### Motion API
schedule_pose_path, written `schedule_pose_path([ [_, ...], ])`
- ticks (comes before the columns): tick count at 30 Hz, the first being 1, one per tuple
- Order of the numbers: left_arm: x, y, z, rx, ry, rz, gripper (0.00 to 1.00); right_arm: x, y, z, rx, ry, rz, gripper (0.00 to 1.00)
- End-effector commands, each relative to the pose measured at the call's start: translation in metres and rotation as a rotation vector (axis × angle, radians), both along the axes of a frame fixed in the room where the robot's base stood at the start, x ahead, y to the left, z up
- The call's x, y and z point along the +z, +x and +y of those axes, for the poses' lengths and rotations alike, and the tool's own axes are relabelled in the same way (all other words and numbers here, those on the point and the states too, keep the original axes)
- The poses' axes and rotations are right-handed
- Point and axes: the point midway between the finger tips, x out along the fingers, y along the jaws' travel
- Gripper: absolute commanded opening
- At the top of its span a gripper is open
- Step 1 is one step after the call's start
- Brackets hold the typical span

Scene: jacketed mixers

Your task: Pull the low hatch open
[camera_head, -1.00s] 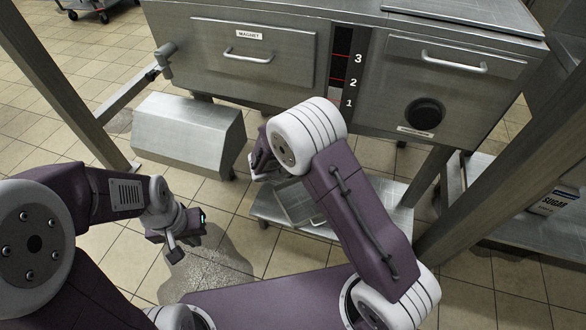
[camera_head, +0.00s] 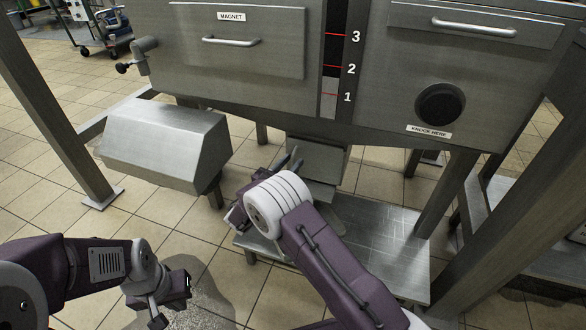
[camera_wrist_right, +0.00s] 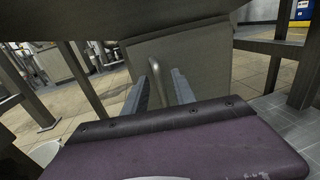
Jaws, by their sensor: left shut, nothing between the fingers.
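The low hatch (camera_head: 318,158) is a grey metal panel under the middle of the machine. In the right wrist view its face (camera_wrist_right: 205,60) fills the middle, with an upright bar handle (camera_wrist_right: 155,55). My right gripper (camera_head: 293,160) is in front of the hatch. Its two fingers (camera_wrist_right: 161,82) are apart, and the handle shows between and just beyond their tips; I cannot tell whether they touch it. The right arm hides part of the hatch's surroundings in the head view. My left gripper (camera_head: 172,308) is shut and empty, low at the left above the floor.
A "MAGNET" drawer (camera_head: 270,65) and a round black knob (camera_head: 440,103) are on the machine's front. A metal box (camera_head: 165,145) juts out at the left. A low metal shelf (camera_head: 385,245) lies beneath. Thick legs (camera_head: 50,110) flank the space. A wet patch is on the floor.

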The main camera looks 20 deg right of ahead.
Motion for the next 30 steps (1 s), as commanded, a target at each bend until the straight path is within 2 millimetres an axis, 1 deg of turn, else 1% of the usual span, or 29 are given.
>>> schedule_pose_path([
  [1,-0.0076,0.0,0.0,0.0,0.0,0.0,0.0,-0.0034,0.004,-0.0048,-0.002,0.003,-0.003,0.32],
  [3,-0.0094,0.0,0.0,0.0,0.0,0.0,0.0,-0.0017,0.0078,-0.008,0.0,0.001,-0.001,0.32],
  [11,-0.0083,-0.0001,0.0,0.0,0.0,0.0,0.0,0.0009,0.0099,-0.0099,0.001,0.0,0.0,0.32],
  [12,-0.0083,-0.0001,0.0,0.0,0.0,0.0,0.0,0.0009,0.0098,-0.0099,0.001,0.001,0.001,0.26],
  [15,-0.0083,-0.0001,0.0,0.0,0.0,0.0,0.0,0.0008,0.0097,-0.0098,0.0,0.001,0.001,0.0],
  [30,-0.0084,0.0,0.0,0.0,0.0,0.0,0.0,0.0003,0.0095,-0.0097,0.0,0.001,0.001,0.0],
])
